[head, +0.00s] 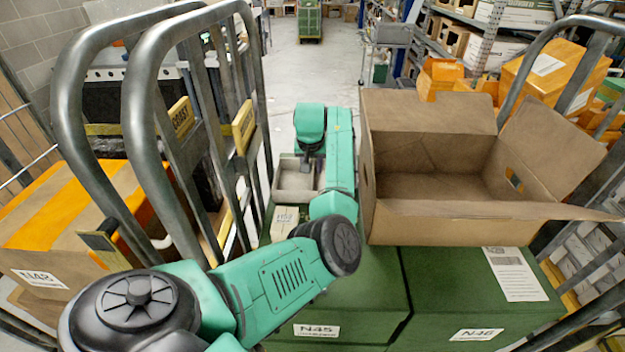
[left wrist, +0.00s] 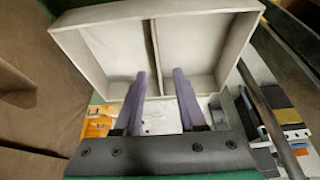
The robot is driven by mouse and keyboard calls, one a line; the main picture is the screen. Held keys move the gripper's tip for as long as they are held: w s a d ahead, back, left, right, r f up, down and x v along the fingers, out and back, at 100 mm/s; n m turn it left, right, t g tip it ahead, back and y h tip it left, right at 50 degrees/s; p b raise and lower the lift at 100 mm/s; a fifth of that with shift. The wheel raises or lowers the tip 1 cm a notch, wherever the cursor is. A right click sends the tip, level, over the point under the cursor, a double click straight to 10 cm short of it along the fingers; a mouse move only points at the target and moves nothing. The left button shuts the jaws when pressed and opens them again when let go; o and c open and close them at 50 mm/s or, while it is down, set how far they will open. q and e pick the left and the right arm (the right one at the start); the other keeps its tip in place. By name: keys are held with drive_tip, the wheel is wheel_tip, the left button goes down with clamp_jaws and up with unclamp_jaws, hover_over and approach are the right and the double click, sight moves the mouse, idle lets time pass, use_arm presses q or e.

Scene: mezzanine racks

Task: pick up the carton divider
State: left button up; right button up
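The carton divider (head: 297,180) looks like a pale grey, shallow, box-shaped frame. It sits behind the green boxes, left of the open carton, partly hidden by my left arm. In the left wrist view the divider (left wrist: 112,52) shows two compartments with a thin wall between them. My left gripper (left wrist: 159,74) is open, with two dark fingers apart and nothing visibly held between them. Its fingertips overlap the divider's near side in that view; I cannot tell whether they touch. In the head view the fingers are mostly hidden by the arm. My right gripper is not in view.
An open cardboard box (head: 440,220) stands on green boxes (head: 350,300) close to the right of my left arm. A metal-railed cart (head: 140,110) with an orange-striped carton (head: 50,220) stands at the left.

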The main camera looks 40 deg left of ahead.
use_arm(q)
drive_tip(key=p+x, duration=0.1)
drive_tip(key=x, duration=0.4)
drive_tip(key=shift+d+f, duration=0.1)
drive_tip(key=shift+f, duration=0.15)
drive_tip(key=shift+w+f, duration=0.2)
drive_tip(key=shift+f, duration=0.2)
drive_tip(key=shift+r, duration=0.1)
clamp_jaws()
drive_tip(key=shift+r, duration=0.1)
